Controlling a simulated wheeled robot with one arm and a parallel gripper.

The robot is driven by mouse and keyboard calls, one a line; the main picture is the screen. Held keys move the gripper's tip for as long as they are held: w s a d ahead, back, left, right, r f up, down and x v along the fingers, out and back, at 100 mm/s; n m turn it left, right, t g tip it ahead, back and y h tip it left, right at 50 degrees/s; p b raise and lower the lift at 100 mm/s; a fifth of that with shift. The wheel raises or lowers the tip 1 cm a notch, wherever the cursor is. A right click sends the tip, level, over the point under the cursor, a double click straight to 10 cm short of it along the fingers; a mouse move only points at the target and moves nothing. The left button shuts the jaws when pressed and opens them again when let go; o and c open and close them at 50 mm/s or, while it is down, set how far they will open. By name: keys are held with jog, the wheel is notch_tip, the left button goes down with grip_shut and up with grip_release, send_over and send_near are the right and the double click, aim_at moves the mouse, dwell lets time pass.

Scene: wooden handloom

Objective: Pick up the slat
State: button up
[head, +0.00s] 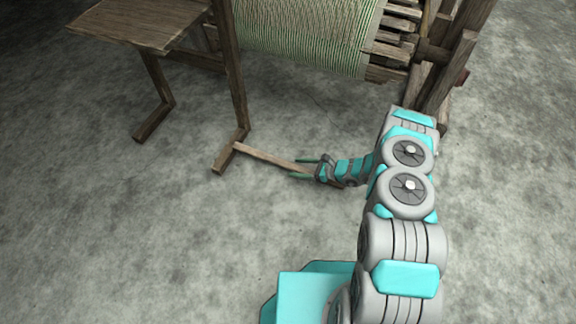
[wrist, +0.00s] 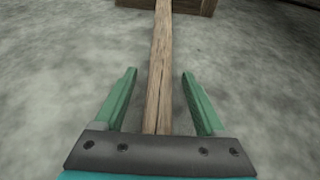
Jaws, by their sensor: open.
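The slat (head: 266,157) is a thin brown wooden strip lying low at the floor, running from the loom's foot toward my gripper. In the wrist view the slat (wrist: 160,68) runs straight away from me, between the two green fingers. My gripper (head: 304,167) is open, and its fingers point left along the slat. In the wrist view my gripper (wrist: 159,72) has one finger on each side of the slat, with a gap on both sides.
The wooden loom (head: 235,80) stands at the back, with striped cloth (head: 300,35) on it and a bench seat (head: 140,22) at the left. Its foot (head: 230,152) is at the slat's far end. The grey floor (head: 120,240) is clear at left and in front.

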jog(key=shift+w+a, duration=0.1)
jog(key=shift+a, duration=0.05)
grip_shut()
dwell(0.5)
